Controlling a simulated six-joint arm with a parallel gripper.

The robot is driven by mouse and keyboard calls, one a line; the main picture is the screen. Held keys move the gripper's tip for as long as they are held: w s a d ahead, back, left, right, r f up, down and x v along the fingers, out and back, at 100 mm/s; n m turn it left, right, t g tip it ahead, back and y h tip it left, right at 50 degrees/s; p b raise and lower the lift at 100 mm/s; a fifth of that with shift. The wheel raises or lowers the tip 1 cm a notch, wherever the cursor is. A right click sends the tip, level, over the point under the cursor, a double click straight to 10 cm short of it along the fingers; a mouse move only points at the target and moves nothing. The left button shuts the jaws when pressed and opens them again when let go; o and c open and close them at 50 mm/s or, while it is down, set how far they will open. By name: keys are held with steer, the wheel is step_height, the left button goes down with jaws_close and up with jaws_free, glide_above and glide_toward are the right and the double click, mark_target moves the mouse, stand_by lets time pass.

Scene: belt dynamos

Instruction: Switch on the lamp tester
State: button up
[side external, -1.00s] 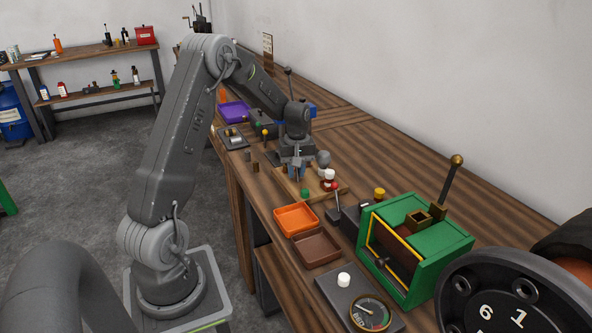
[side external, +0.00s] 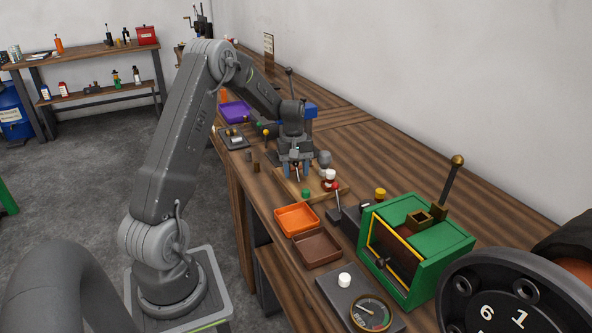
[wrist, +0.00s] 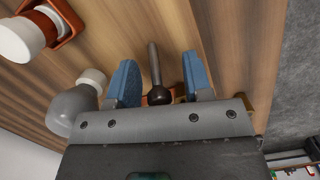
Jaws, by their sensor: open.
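My gripper (side external: 296,171) is low over a wooden board (side external: 316,197) on the bench, in the side view. In the wrist view its two blue fingers (wrist: 158,70) are apart. A thin dark lever with a round dark knob (wrist: 159,95) shows between them, with gaps on both sides. I cannot tell which part is the lamp tester; the lever and a grey bulb shape with a pale cap (wrist: 76,107) are on or near the board. The bulb shape also shows in the side view (side external: 325,158), just right of my gripper. The lever's base is unclear.
A white-capped red part (side external: 330,178) and a green knob (side external: 306,193) are close to my gripper.

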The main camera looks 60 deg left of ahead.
step_height(320, 180, up, 14)
steer(key=a, duration=0.2)
steer(key=shift+w+f, duration=0.15)
steer(key=shift+w, duration=0.05)
steer(key=shift+a, duration=0.1)
stand_by(0.4)
